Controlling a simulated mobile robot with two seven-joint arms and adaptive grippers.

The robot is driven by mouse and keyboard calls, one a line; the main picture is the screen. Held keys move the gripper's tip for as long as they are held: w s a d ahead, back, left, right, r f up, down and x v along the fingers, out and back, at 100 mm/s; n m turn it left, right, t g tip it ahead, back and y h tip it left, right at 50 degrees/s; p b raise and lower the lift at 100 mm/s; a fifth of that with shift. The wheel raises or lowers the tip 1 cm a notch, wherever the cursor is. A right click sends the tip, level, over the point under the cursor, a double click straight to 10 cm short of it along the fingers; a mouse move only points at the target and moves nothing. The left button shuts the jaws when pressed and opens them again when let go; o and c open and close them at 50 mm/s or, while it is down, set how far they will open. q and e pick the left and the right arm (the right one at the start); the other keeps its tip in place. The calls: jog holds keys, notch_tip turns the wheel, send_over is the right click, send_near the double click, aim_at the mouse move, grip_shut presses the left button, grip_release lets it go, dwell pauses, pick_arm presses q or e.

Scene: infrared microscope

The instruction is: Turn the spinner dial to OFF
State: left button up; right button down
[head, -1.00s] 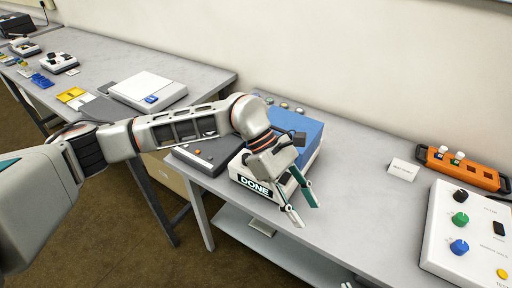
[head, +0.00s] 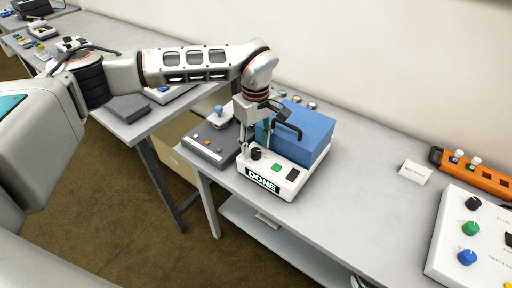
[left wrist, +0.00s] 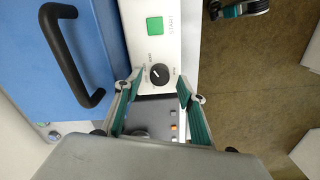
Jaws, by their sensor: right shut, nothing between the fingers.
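The black spinner dial (head: 256,153) sits on the white front panel of the blue-lidded spinner (head: 310,128). In the left wrist view the dial (left wrist: 159,74) has a white pointer mark slanting to the upper left; its small labels are too blurred to read surely. A green START button (left wrist: 154,26) is beside it. My left gripper (head: 257,140) points down by the dial. In the left wrist view its open fingers (left wrist: 161,82) flank the dial, with nothing held; I cannot tell whether they touch it. My right gripper (left wrist: 240,8) shows at the top edge, away from the spinner, shut and empty.
The spinner's black handle (head: 287,126) rises close beside my left gripper. A grey hotplate-like device (head: 210,143) stands to its left. An orange rack (head: 475,175) and a white control box (head: 470,235) are at right. The table between is mostly clear.

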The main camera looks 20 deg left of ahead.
pick_arm(q)
jog(key=shift+f, duration=0.9)
jog(key=c, duration=1.1)
jog(key=shift+c, duration=0.2)
